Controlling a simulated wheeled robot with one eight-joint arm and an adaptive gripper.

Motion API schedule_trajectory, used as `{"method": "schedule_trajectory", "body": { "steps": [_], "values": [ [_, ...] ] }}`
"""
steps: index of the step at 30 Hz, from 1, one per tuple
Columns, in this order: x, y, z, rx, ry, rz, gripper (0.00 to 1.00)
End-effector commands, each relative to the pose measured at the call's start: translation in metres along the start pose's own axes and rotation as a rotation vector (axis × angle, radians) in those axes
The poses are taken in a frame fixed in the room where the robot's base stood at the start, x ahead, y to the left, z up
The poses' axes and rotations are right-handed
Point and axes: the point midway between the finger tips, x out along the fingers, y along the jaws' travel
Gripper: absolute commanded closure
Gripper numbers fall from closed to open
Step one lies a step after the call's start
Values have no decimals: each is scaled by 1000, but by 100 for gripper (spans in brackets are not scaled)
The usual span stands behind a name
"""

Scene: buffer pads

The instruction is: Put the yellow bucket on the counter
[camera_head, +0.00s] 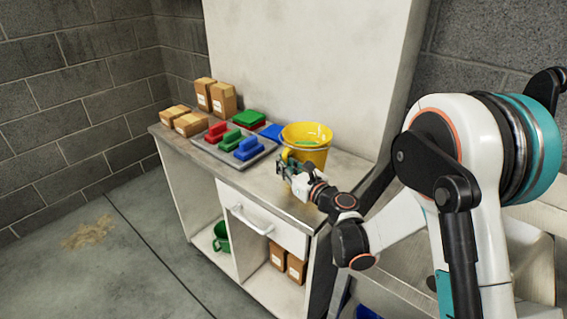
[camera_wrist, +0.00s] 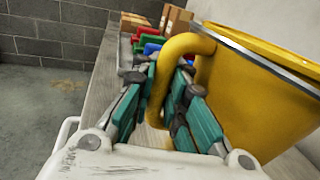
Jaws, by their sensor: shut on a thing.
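The yellow bucket (camera_head: 310,154) is upright at the right part of the counter (camera_head: 262,182), near the tall white back panel. Something green shows inside it. Whether its base touches the counter top is hard to tell. My gripper (camera_head: 288,170) is at the bucket's front left side. In the wrist view, the green-padded fingers of my gripper (camera_wrist: 163,85) are shut around the bucket's thick yellow handle (camera_wrist: 160,88). The bucket's body (camera_wrist: 250,98) with its grey band stands just right of the fingers there. Its lower part is partly hidden by my gripper in the head view.
A grey tray (camera_head: 211,148) with red, green and blue brushes or pads lies left of the bucket. A green pad (camera_head: 248,118), a blue pad (camera_head: 271,131) and several cardboard boxes (camera_head: 222,98) are farther back. A drawer handle (camera_head: 250,222) juts from the counter front.

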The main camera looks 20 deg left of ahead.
Motion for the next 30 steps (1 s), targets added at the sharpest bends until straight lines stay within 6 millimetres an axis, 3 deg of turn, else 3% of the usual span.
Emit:
{"method": "schedule_trajectory", "body": {
  "steps": [2,3,6,20,30],
  "values": [
    [0,0,0,-1,0,0,100],
    [0,0,-2,0,0,0,88],
    [0,0,-2,0,0,0,66],
    [-6,-1,1,0,0,-2,66],
    [-71,-1,3,0,0,-3,66]
  ]
}}
